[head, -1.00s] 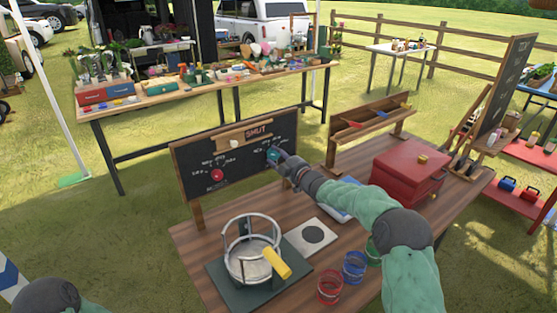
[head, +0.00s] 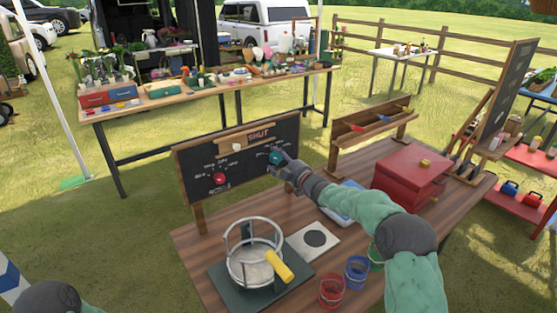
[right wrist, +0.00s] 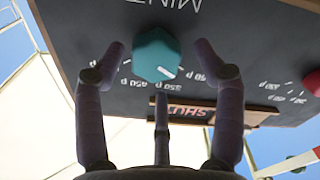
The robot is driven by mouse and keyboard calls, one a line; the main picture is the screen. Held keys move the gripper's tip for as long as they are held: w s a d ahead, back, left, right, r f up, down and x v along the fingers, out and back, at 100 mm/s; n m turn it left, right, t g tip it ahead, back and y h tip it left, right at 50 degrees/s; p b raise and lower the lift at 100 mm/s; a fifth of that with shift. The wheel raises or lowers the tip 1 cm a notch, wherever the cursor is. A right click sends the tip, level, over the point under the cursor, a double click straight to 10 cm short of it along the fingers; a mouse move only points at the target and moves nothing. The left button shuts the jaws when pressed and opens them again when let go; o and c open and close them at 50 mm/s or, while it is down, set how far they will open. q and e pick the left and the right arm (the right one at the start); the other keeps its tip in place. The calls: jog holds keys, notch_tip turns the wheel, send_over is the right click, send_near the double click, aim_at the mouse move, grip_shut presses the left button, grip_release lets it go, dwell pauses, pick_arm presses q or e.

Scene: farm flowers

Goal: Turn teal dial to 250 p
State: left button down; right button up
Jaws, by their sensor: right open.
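The teal dial (head: 275,157) is on the right part of the upright black board (head: 236,186). In the right wrist view the dial (right wrist: 157,55) appears upside down, with its white mark at the lower right. Small price labels curve around it; some are hidden by my fingers. My right gripper (head: 285,163) is in front of the dial. In the right wrist view the right gripper (right wrist: 158,57) is open, with one finger either side of the dial and another below. I cannot tell whether any finger touches it. My left gripper is out of view.
A red dial (head: 219,179) and a wooden sign reading SHUT (head: 258,134) are also on the board. A metal ring stand (head: 255,256), red box (head: 408,171) and coloured jars (head: 332,291) stand on the wooden table (head: 200,240).

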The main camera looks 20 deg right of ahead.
jog(key=v, duration=1.1)
jog(key=shift+s, duration=0.3)
jog(key=shift+d+r, duration=0.1)
jog(key=shift+r, duration=0.05)
